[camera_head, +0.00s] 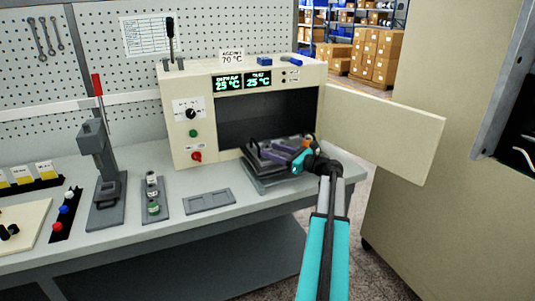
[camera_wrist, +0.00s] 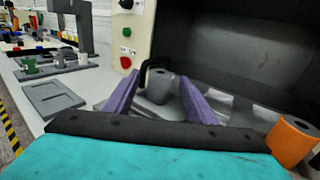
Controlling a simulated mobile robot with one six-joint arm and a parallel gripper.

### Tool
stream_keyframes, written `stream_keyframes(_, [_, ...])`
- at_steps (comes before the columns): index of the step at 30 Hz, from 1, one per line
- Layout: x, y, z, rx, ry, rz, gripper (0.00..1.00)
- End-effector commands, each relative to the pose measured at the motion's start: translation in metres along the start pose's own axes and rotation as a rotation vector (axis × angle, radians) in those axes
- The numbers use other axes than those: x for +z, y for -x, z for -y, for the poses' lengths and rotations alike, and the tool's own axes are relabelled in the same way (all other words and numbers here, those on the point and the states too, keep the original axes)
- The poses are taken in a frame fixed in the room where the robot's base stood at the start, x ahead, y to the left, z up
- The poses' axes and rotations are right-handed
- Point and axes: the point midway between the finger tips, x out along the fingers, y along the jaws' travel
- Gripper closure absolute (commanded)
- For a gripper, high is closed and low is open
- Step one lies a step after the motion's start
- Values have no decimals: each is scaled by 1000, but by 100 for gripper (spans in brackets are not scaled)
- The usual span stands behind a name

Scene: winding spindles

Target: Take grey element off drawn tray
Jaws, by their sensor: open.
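The drawn tray (camera_head: 262,171) sticks out of the open oven at the bench's front edge, with a black handle (camera_wrist: 147,66) at one end. The grey element (camera_wrist: 160,88), a short cylinder with a hole in its top, stands upright on the tray. My gripper (camera_wrist: 160,80) is open, its two purple fingers on either side of the grey element; I cannot tell whether they touch it. In the head view my gripper (camera_head: 279,152) is over the tray and the grey element is hard to make out. An orange element (camera_wrist: 292,140) stands at the right.
The oven (camera_head: 180,140) stands behind the tray, its door (camera_head: 385,130) swung open to the right of my arm. A flat grey plate with recesses (camera_head: 209,201) lies on the bench to the left. A press (camera_head: 105,185) and a rack of small parts (camera_head: 153,196) are farther left.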

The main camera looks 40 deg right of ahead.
Motion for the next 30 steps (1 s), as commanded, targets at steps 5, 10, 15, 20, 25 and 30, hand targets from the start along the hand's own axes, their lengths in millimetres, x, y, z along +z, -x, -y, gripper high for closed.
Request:
stream_keyframes(5, [0, 0, 0, 1, 0, 0, 64])
stream_keyframes(10, [0, 0, 0, 1, 0, 0, 93])
stream_keyframes(15, [0, -1, 0, 1, 0, 0, 94])
stream_keyframes(20, [1, -1, -1, 1, 0, 0, 94])
stream_keyframes(25, [7, -1, -1, 2, 1, 0, 94])
stream_keyframes(30, [20, -1, -1, 2, 2, 1, 94])
